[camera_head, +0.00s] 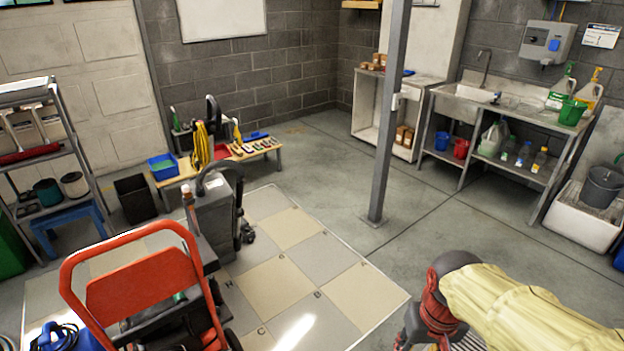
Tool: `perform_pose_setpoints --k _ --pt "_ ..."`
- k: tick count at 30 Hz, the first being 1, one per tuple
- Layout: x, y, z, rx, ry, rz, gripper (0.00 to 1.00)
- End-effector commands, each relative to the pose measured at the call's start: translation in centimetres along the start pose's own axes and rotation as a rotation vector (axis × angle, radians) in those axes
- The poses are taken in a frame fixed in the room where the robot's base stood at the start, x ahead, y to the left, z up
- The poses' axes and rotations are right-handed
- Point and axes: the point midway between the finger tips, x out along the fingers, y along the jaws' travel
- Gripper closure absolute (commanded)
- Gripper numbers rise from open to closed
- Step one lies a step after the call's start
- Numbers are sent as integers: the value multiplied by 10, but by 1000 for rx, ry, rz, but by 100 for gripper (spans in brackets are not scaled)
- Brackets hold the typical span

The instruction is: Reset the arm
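My arm shows at the bottom right of the head view, with a pale yellow cover over one link and a red and dark joint at its left end. The lower part of this joint runs off the bottom edge of the picture. I cannot make out my gripper's fingers, and nothing held shows.
A red-framed cart (145,285) and a grey floor machine (215,215) stand on the tiled floor patch (285,285). A low wooden bench (255,153) is behind them. A grey post (388,130) rises mid-right, with a sink bench (460,108) beyond. Concrete floor around the post is clear.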

Motion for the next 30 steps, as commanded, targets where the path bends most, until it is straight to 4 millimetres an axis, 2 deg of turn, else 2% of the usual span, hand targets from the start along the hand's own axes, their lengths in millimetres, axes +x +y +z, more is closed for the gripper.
perform_pose_setpoints --k 1,7,15,21,30 --pt "-13 -2 7 -2 36 -3 64" --pt "-54 -8 30 -12 170 -13 64" --pt "-110 -12 39 -30 352 -19 64" --pt "-126 -14 41 -38 398 -22 64" --pt "-126 -14 41 -38 398 -22 64"
